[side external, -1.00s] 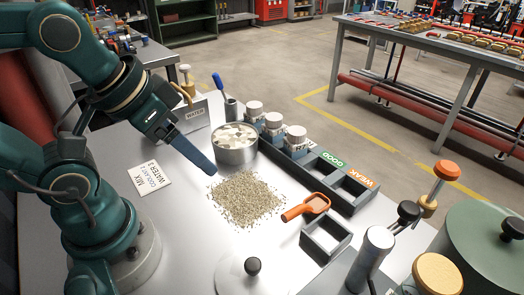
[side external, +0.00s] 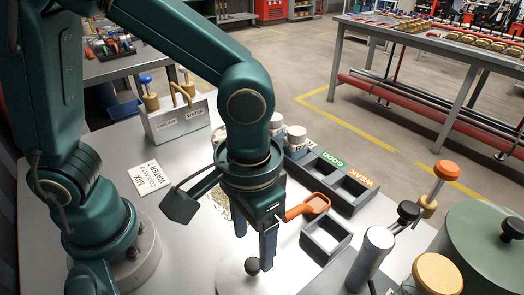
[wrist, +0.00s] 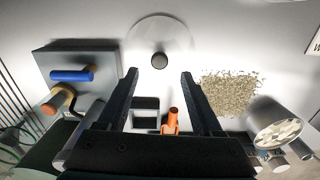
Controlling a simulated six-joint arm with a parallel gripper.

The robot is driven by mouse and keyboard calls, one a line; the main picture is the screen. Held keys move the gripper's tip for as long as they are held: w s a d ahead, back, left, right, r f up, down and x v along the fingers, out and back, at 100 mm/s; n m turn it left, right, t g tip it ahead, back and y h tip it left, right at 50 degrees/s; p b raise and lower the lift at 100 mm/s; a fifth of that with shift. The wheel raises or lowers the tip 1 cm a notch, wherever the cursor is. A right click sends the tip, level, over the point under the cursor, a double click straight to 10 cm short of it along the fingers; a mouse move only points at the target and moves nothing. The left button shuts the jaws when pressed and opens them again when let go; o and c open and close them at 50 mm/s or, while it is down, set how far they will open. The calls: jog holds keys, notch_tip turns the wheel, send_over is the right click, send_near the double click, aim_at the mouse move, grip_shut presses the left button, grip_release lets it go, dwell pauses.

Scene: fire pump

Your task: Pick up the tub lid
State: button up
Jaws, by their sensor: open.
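The tub lid (side external: 233,277) is a pale round disc with a black knob (side external: 252,266), lying flat on the bench at the front. In the wrist view the lid (wrist: 138,42) is at the top middle, and its knob (wrist: 159,61) shows just beyond the fingertips, between their lines. My gripper (side external: 256,246) is open and points down, its fingers above and close to the knob. In the wrist view my gripper (wrist: 159,74) has nothing between its fingers. I cannot tell the exact height left above the knob.
An orange scoop (side external: 308,206) and a small grey open box (side external: 326,238) are right of my gripper. A compartment tray (side external: 352,190) lies behind them. A pellet pile (wrist: 230,92) and a round metal tub (wrist: 278,128) show at the wrist view's right. A green drum (side external: 485,245) stands far right.

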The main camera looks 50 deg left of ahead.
aim_at(253, 263)
jog(key=shift+s+f, duration=0.1)
jog(key=shift+f, duration=2.45)
grip_shut()
